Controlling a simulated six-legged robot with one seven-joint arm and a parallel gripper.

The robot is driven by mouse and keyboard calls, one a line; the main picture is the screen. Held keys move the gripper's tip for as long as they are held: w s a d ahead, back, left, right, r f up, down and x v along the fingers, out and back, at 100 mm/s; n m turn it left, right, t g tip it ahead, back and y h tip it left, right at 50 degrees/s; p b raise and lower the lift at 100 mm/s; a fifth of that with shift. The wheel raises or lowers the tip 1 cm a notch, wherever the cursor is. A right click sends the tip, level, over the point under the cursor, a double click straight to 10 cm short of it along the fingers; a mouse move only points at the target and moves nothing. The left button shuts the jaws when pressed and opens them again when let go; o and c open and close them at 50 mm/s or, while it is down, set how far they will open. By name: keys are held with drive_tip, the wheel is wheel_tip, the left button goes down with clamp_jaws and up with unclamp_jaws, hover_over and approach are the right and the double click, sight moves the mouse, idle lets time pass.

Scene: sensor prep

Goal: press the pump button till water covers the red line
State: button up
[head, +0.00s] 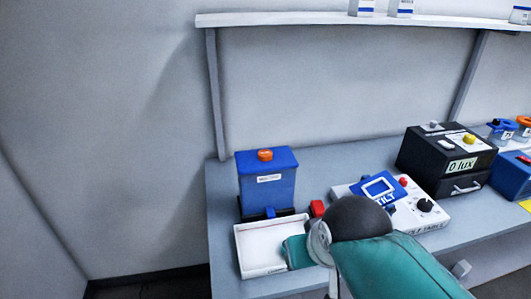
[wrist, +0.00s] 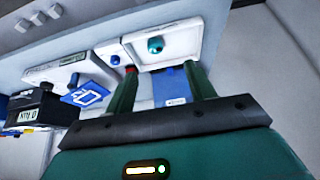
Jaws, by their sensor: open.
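A blue tank (head: 267,180) with an orange cap and a white label stands at the bench's left end, with a small blue spout at its base. A red button (head: 317,208) is right of the tank; a small red patch also shows by a finger in the wrist view (wrist: 130,68). A white tray (head: 258,250) lies in front of the tank. A round teal thing (wrist: 155,45) is in the tray in the wrist view. My gripper (wrist: 160,72) is open, nothing visible between its fingers. I cannot make out water or a red line.
Right of the button is a white device (head: 430,216) with a blue TILT panel and knobs. Behind it stands a black box (head: 445,160) reading 0 lux. Blue containers stand farther right. A shelf (head: 300,19) runs above the bench (head: 225,190).

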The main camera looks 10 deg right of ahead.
clamp_jaws()
idle(1.4)
